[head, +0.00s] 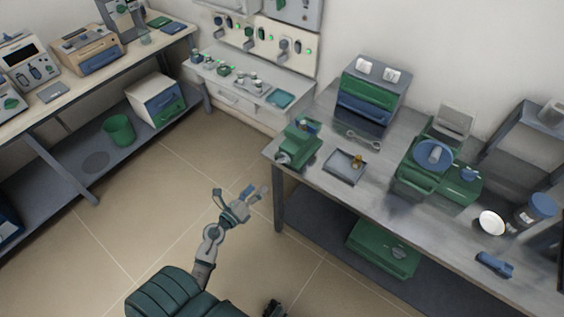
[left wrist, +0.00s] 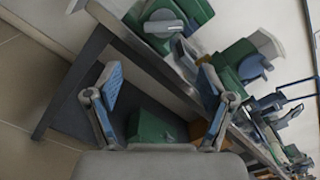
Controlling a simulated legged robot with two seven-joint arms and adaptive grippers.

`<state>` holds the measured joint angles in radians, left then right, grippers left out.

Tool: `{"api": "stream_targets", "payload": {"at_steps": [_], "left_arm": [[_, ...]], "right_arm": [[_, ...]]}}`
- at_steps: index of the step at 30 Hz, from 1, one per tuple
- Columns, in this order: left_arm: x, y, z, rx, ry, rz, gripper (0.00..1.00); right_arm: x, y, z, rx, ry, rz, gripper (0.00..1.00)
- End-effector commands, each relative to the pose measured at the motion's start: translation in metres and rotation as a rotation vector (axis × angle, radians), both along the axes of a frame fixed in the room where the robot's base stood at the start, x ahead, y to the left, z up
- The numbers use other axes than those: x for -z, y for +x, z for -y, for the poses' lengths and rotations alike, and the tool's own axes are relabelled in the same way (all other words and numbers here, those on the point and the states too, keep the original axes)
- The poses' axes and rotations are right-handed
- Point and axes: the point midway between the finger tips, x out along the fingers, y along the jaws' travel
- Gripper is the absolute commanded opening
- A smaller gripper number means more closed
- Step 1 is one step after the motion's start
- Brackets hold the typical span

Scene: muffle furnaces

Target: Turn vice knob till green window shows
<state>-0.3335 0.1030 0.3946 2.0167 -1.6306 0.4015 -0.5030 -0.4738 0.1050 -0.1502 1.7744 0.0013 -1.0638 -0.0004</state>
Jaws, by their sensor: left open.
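The green vice (head: 303,140) stands at the near left corner of the grey workbench, with its round grey knob (head: 282,157) facing the open floor. I cannot make out a window on the vice. My left gripper (head: 244,190) is open and empty over the floor, short of the bench and apart from the knob. A dark piece at the bottom edge of the head view may be my right gripper (head: 273,309); its jaws cannot be read.
A grey tray (head: 334,172) and a wrench (head: 363,139) lie beside the vice. A green and blue cabinet (head: 368,92) stands behind. The bench leg (head: 279,205) and a green box (head: 383,249) on the lower shelf are near. The floor left of the bench is clear.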

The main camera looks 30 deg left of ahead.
Motion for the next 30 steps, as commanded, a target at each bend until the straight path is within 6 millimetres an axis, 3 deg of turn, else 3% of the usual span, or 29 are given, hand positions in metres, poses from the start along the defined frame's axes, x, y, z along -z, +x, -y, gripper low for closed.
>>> {"api": "stream_targets", "payload": {"at_steps": [19,30], "left_arm": [[0.002,-0.049,-0.004,0.000,-0.002,-0.002,0.81],[0.000,-0.054,-0.005,0.000,-0.001,0.000,0.81]], "right_arm": [[0.018,-0.005,0.000,0.000,-0.001,-0.011,0.40],[0.018,-0.005,0.000,0.000,-0.001,-0.011,0.40]]}}
